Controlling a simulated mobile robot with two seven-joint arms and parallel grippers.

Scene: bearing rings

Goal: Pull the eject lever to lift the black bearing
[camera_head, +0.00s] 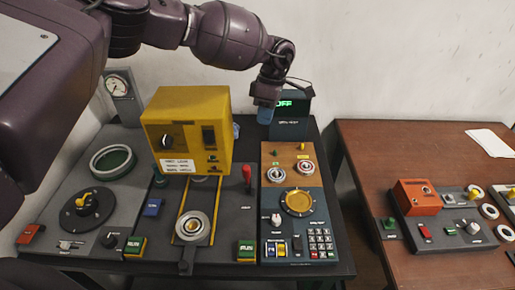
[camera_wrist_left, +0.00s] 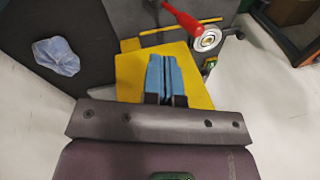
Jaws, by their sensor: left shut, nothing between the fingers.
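A lever with a red handle (camera_head: 247,175) stands upright on the dark panel, right of the yellow housing. It also shows in the wrist view (camera_wrist_left: 183,20), ahead of the fingers. A metallic bearing ring (camera_head: 192,227) sits at the front end of the yellow-edged track; it also shows in the wrist view (camera_wrist_left: 206,39). I cannot make out a clearly black bearing. My left gripper (camera_head: 265,114) has blue fingers pointing down, behind and above the lever, apart from it. In the wrist view its fingers (camera_wrist_left: 165,76) are together and empty. My right gripper is out of view.
The yellow housing (camera_head: 220,130) stands tall left of the lever. A display screen (camera_head: 290,118) stands behind my left gripper. A keypad panel (camera_head: 319,241) with dials lies right of the lever. A brown table (camera_head: 370,150) with an orange box (camera_head: 413,197) stands at the right.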

